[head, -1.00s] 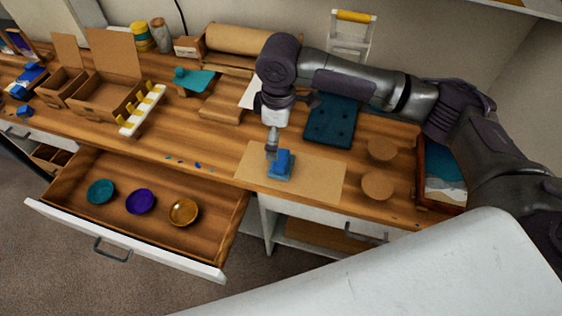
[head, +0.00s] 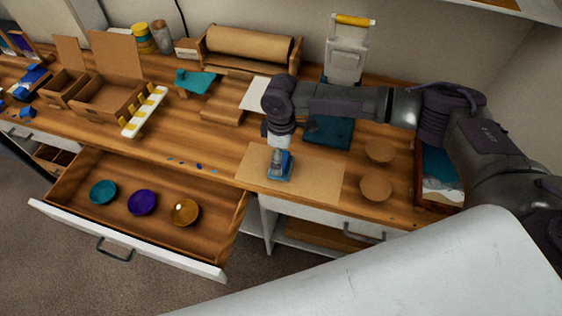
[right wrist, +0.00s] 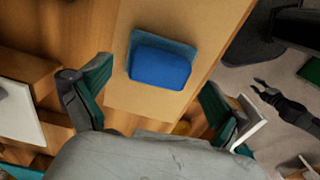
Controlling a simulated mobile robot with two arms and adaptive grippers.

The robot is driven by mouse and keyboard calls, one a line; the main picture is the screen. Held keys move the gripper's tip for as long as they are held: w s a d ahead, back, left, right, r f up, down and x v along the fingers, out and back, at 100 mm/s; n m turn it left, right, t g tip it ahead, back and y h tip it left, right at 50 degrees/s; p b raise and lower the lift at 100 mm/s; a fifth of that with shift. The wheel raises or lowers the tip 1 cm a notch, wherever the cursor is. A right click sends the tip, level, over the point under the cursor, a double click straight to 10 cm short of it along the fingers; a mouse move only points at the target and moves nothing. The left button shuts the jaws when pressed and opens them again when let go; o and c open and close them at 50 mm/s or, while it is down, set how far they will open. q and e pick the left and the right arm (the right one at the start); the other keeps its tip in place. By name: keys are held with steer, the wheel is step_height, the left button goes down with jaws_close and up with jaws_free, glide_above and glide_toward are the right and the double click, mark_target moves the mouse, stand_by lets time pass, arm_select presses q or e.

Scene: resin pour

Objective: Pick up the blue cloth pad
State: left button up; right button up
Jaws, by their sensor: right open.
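The blue cloth pad (head: 287,174) lies on a tan paper sheet (head: 318,178) near the front edge of the wooden bench. My right gripper (head: 279,160) is above it and hides part of it in the head view. In the right wrist view, the pad (right wrist: 160,67) has a bright blue block on a paler blue base. The open fingers of my right gripper (right wrist: 158,98) stand apart with nothing between them, and the pad shows beyond the gap. My left gripper is out of view.
An open drawer (head: 80,232) sticks out at the front left, holding teal, purple (head: 142,202) and amber bowls. Two round wooden discs (head: 376,188) lie right of the sheet. A dark teal mat (head: 328,132) lies behind it. Small blue bits (head: 199,167) dot the bench's front edge.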

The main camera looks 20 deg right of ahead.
steer(key=shift+f, duration=1.3)
steer(key=c, duration=1.2)
steer(key=shift+c, duration=0.2)
steer(key=shift+r, duration=0.1)
steer(key=shift+w+r, duration=0.1)
steer(key=shift+r, duration=0.35)
step_height(320, 180, up, 2)
steer(key=shift+r+b, duration=0.25)
steer(key=shift+b, duration=0.1)
steer(key=s+r, duration=0.7)
steer(key=s, duration=0.4)
steer(key=shift+s+d+r+b, duration=0.25)
steer(key=shift+s+d+b, duration=0.05)
steer(key=shift+s+b, duration=0.1)
